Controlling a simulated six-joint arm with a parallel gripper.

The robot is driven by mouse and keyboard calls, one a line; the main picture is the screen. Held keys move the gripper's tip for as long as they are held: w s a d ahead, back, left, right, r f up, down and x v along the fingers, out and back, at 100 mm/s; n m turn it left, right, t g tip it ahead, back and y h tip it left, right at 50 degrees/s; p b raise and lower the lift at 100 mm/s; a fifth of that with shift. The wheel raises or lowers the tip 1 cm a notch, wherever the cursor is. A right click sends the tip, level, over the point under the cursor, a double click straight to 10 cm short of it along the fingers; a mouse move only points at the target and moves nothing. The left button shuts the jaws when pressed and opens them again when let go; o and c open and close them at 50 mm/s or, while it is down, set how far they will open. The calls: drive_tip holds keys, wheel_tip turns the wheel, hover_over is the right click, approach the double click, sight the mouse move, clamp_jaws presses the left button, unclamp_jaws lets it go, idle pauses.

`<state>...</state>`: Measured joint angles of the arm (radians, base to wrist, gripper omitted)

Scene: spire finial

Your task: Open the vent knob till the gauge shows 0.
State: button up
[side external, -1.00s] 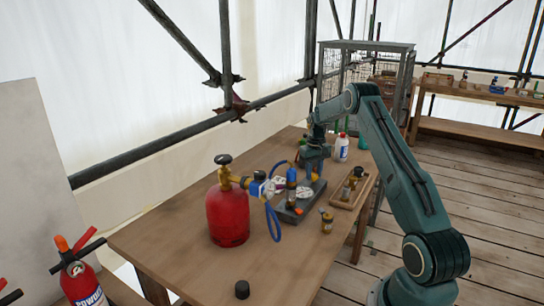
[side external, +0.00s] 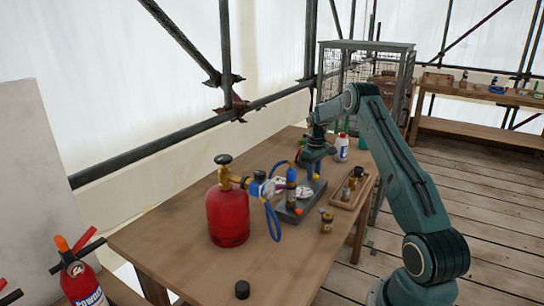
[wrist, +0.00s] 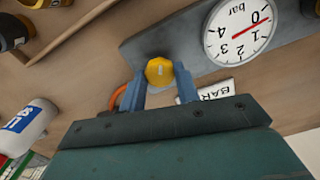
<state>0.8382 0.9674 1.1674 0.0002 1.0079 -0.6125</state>
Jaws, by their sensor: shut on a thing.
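The yellow vent knob (wrist: 159,71) sits on a grey plate (wrist: 190,40) in the wrist view. My gripper (wrist: 163,88) is shut on the knob, with one blue finger on each side of it. The white gauge (wrist: 232,42) marked "bar" is at the top right of the wrist view. Its red needle points between 0 and 1, close to 0.
A red gas cylinder (side external: 228,217) with a blue hose (side external: 273,222) stands left of the plate. A wooden tray (side external: 343,198) with small fittings lies to the right. A white bottle (side external: 342,147) stands behind. The table front (side external: 190,265) is mostly clear.

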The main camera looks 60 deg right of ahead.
drive_tip(key=o, duration=1)
drive_tip(key=shift+c, duration=0.2)
drive_tip(key=shift+r, duration=0.15)
wheel_tip(320, 180, up, 14)
drive_tip(key=shift+f, duration=0.2)
